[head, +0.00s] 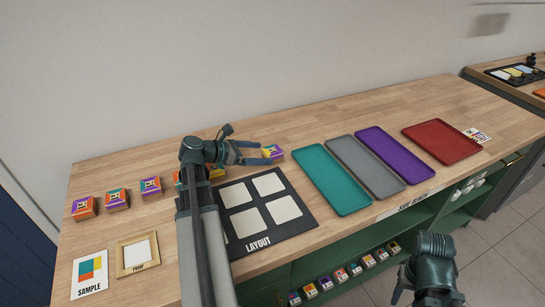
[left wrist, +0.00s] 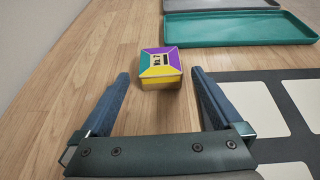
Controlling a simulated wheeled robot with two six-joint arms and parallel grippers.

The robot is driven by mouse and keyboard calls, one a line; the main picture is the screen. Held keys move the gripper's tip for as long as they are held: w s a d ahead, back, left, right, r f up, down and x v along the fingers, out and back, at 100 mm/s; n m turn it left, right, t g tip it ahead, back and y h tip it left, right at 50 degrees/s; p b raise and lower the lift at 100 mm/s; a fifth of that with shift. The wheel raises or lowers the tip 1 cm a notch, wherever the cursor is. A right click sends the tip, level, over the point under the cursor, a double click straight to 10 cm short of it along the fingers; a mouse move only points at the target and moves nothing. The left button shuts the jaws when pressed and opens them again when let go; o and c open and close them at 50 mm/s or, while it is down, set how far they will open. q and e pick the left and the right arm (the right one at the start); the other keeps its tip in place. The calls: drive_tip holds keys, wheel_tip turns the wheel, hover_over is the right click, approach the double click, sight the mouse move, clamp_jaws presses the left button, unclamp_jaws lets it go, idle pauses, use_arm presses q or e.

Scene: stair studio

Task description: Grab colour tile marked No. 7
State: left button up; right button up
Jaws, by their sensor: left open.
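The tile marked No. 7 (left wrist: 160,68) is a small box with purple, teal and yellow sides, standing on the wooden bench in the left wrist view. It also shows in the head view (head: 277,154), at the end of the row of tiles. My left gripper (left wrist: 160,75) is open, with its two blue fingers on either side of the near end of the tile. In the head view, my left gripper (head: 266,154) points right at the tile. My right gripper (head: 428,299) is partly cut off at the bottom edge.
A black layout board (head: 230,247) with white squares lies near my left arm. Teal (head: 305,166), grey (head: 333,146), purple (head: 367,138) and red (head: 412,133) trays lie to the right. Several other tiles (head: 116,199) stand to the left. A sample card (head: 76,289) and a proof frame (head: 122,270) lie front left.

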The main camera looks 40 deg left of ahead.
sight(272, 154)
use_arm(q)
drive_tip(key=x, duration=0.2)
drive_tip(key=shift+w+d+f+b, duration=0.1)
drive_tip(key=shift+w+f+b, duration=0.05)
drive_tip(key=shift+w+b, duration=0.15)
drive_tip(key=shift+s, duration=0.1)
drive_tip(key=shift+c, duration=0.3)
drive_tip(key=c, duration=1.3)
